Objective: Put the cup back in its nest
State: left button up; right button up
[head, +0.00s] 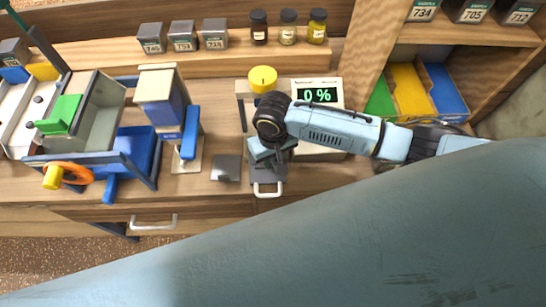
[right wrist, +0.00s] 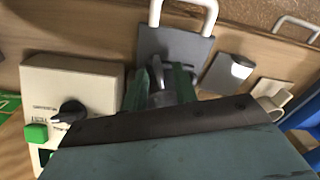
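My right gripper (head: 268,158) points down over a dark grey plate (head: 266,180) with a white handle, in front of the device with the yellow knob. In the right wrist view its two green fingers (right wrist: 160,90) stand apart on either side of a rounded grey metallic piece (right wrist: 158,71), possibly the cup. I cannot tell whether they press on it. The plate (right wrist: 180,45) lies just beyond the fingertips. The nest cannot be made out for sure. My left gripper is not in view.
A small grey plate (head: 226,168) lies to the left. A blue-lever machine (head: 163,105) and a blue-framed bin (head: 100,110) stand further left. Colored bins (head: 410,90) stand right.

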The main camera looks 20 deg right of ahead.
aim_at(273, 160)
notch_tip(273, 160, up, 12)
jog(key=p, duration=0.1)
